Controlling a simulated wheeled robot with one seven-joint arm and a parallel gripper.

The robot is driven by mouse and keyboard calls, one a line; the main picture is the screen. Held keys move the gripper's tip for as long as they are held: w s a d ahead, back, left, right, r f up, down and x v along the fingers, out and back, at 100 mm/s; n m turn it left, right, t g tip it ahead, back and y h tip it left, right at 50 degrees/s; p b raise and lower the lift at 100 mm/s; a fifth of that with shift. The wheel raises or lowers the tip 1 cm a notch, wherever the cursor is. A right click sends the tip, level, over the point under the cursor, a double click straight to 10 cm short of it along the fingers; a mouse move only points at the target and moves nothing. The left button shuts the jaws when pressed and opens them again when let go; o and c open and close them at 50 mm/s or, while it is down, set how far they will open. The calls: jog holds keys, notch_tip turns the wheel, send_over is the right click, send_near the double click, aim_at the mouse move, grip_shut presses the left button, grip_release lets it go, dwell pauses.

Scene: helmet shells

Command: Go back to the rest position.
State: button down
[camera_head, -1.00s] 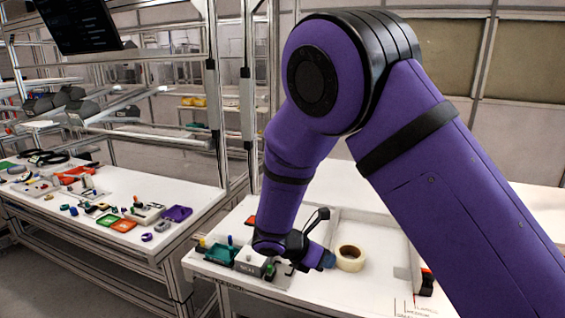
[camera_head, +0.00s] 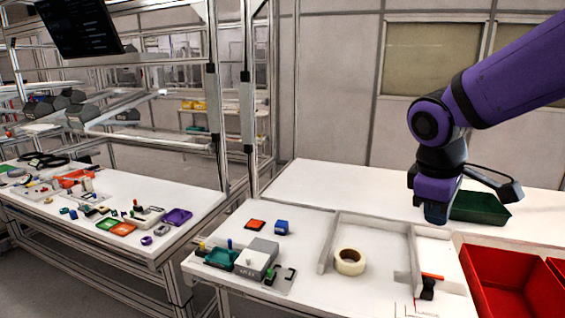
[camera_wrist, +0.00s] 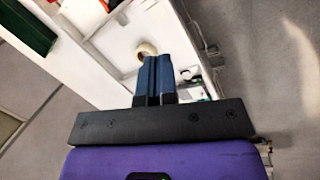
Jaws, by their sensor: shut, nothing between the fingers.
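My gripper (camera_head: 436,214) hangs above the right part of the near white table, apart from the table top and pointing down. In the wrist view its blue fingers (camera_wrist: 155,78) are together with nothing between them. The purple arm reaches in from the upper right of the head view.
A green bin (camera_head: 480,208) and red bins (camera_head: 510,285) stand at right. Another cluttered table (camera_head: 190,197) is at left.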

jog(key=s+d+r+m+t+y, duration=0.1)
jog(key=s+r+m+t, duration=0.1)
jog(key=s, duration=0.5)
jog(key=s+d+r+m+t+y, duration=0.1)
jog(key=s+d+r+m, duration=0.1)
jog(key=s+r+m, duration=0.2)
jog(key=shift+s+d+m+t+y, duration=0.15)
jog(key=shift+s+m+t+y, duration=0.2)
jog(key=shift+s+m, duration=1.15)
